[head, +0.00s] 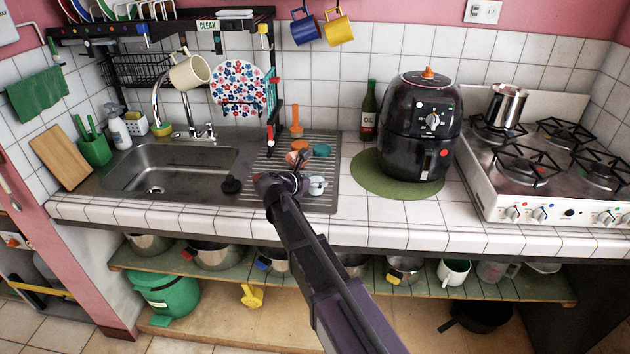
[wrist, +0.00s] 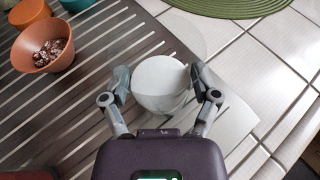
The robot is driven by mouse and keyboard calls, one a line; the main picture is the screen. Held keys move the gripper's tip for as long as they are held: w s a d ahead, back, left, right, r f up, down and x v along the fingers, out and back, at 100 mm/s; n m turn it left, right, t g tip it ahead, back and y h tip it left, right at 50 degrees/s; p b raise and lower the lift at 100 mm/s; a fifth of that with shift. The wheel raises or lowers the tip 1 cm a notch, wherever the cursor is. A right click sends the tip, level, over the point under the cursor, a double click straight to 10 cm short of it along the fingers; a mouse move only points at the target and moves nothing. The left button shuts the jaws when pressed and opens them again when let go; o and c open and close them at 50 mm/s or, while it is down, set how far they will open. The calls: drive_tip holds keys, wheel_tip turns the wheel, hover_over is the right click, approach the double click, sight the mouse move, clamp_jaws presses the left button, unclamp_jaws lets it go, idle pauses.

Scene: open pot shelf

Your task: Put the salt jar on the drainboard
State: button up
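A small white round jar (wrist: 160,85), which I take for the salt jar, is between the two fingers of my gripper (wrist: 164,88) in the wrist view. Both fingers meet its sides, so my gripper looks shut on it. In the head view the white jar (head: 317,184) shows beside my gripper (head: 292,180), over the right edge of the ribbed metal drainboard (head: 262,190). Its base is not clear, so I cannot tell whether it rests on the metal. The drainboard's ribs (wrist: 60,110) fill the left of the wrist view.
An orange bowl (wrist: 43,45) with small contents and a teal bowl (wrist: 76,4) stand on the drainboard behind the jar. A black air fryer (head: 410,125) stands on a green mat (head: 368,180) to the right.

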drive_tip(key=shift+o, duration=1.3)
drive_tip(key=shift+r, duration=0.15)
drive_tip(key=shift+s+a+r+p, duration=0.1)
drive_tip(key=shift+s+p, duration=0.1)
drive_tip(key=shift+p, duration=0.15)
drive_tip(key=p+v, duration=0.4)
drive_tip(key=v, duration=0.7)
drive_tip(key=shift+s+a+r, duration=0.1)
drive_tip(key=shift+s+a, duration=0.1)
